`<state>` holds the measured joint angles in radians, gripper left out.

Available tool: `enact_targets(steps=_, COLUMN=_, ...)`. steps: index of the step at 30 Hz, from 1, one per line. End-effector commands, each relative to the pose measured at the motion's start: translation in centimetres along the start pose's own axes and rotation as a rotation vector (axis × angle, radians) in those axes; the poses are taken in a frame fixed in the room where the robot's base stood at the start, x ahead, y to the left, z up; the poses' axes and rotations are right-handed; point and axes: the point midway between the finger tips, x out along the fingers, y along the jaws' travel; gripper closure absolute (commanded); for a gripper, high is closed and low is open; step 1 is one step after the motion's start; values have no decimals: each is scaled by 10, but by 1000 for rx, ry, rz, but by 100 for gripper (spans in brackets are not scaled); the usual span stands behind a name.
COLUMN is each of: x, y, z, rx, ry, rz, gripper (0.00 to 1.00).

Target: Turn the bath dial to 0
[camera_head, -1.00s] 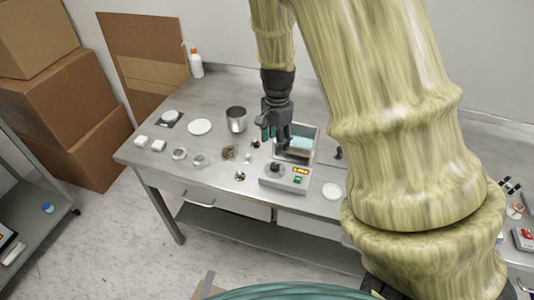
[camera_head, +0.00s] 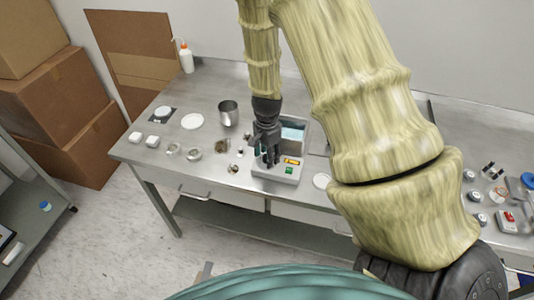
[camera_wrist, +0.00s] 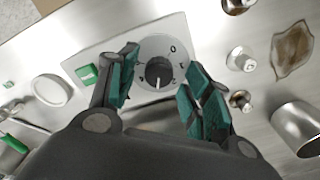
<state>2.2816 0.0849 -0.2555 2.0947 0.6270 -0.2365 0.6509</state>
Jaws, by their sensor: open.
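The bath (camera_head: 294,133) is a grey box with a water-filled basin behind a low front panel, which bears an orange display and a green button. In the wrist view, the dial (camera_wrist: 159,72) is a dark round knob on a pale marked disc. Its white pointer line points down in the picture, away from the 0 mark (camera_wrist: 173,48) at the upper right. My gripper (camera_wrist: 161,60) is open, with one teal-padded finger on each side of the knob and visible gaps to it. In the head view, my gripper (camera_head: 269,160) hides the dial.
A metal beaker (camera_head: 228,114), small jars (camera_head: 193,154) and small metal pieces stand left of the bath. A white dish (camera_head: 321,181) lies to its right. The table's front edge is close to the panel.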

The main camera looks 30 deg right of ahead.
Motion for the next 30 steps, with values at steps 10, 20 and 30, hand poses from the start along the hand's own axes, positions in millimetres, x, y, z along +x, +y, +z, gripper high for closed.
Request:
enact_targets(steps=10, x=5, y=0, z=0, rx=1, ry=0, rz=-1, gripper=51)
enact_targets(steps=20, x=5, y=0, z=0, rx=1, ry=0, rz=-1, gripper=96)
enact_targets(steps=30, x=4, y=0, z=0, rx=-29, ry=0, rz=-1, gripper=96)
